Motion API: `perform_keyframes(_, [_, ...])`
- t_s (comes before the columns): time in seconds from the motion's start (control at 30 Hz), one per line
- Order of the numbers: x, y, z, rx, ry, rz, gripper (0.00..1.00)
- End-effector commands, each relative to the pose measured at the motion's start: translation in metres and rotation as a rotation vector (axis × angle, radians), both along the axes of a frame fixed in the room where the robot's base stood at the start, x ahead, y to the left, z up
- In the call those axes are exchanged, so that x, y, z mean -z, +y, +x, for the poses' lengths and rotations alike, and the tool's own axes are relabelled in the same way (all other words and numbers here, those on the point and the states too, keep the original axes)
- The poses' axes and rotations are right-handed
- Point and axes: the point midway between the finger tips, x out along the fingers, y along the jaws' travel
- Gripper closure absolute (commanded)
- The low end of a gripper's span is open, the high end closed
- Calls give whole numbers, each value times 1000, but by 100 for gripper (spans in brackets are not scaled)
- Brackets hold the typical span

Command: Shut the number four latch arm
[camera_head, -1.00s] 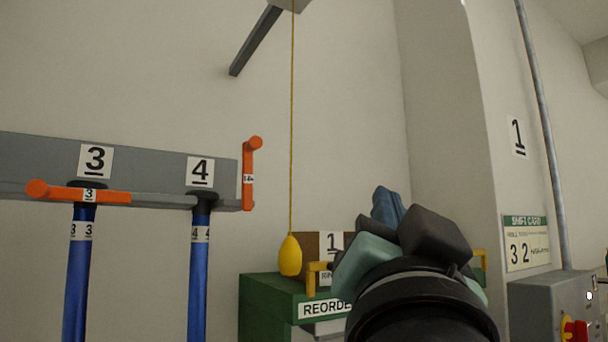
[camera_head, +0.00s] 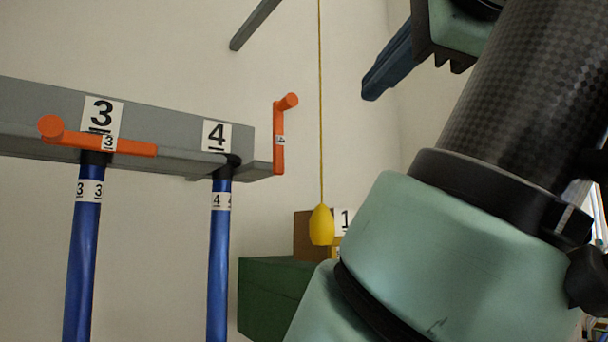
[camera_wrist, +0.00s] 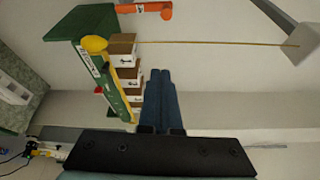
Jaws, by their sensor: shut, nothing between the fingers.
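The number four latch arm (camera_head: 280,140) is orange and stands upright at the right end of the grey rack bar, its knob at the top. It also shows at the top edge of the wrist view (camera_wrist: 145,9). The blue rod four (camera_head: 219,265) hangs below the "4" plate (camera_head: 216,136), with no orange arm across it. My gripper (camera_head: 374,88) is at the upper right in the head view, right of the latch arm and apart from it. Its blue fingers (camera_wrist: 160,76) are shut and empty in the wrist view.
The number three latch arm (camera_head: 105,142) lies level across the blue rod three (camera_head: 82,260). A yellow pull (camera_head: 321,225) hangs on a cord between the latch arm and my gripper. A green cabinet (camera_head: 270,295) with brown boxes (camera_wrist: 122,50) stands below.

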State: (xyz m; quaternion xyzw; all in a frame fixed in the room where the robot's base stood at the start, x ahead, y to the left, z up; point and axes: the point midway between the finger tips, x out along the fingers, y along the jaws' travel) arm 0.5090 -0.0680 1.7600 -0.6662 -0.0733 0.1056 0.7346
Motion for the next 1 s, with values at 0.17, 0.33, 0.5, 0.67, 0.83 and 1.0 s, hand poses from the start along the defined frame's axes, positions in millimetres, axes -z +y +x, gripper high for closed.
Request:
perform_keyframes(0.17, [-4, 4, -9, -38, 33, 41, 100])
perform_keyframes(0.33, [-4, 5, -10, -40, 36, 45, 100])
perform_keyframes(0.5, [-4, 5, -9, -39, 35, 43, 100])
perform_keyframes(0.67, [-4, 8, 1, -39, 37, 42, 100])
perform_keyframes(0.83, [-9, 13, 18, -43, 33, 45, 100])
perform_keyframes(1.0, [-11, 14, 25, -51, 30, 49, 100])
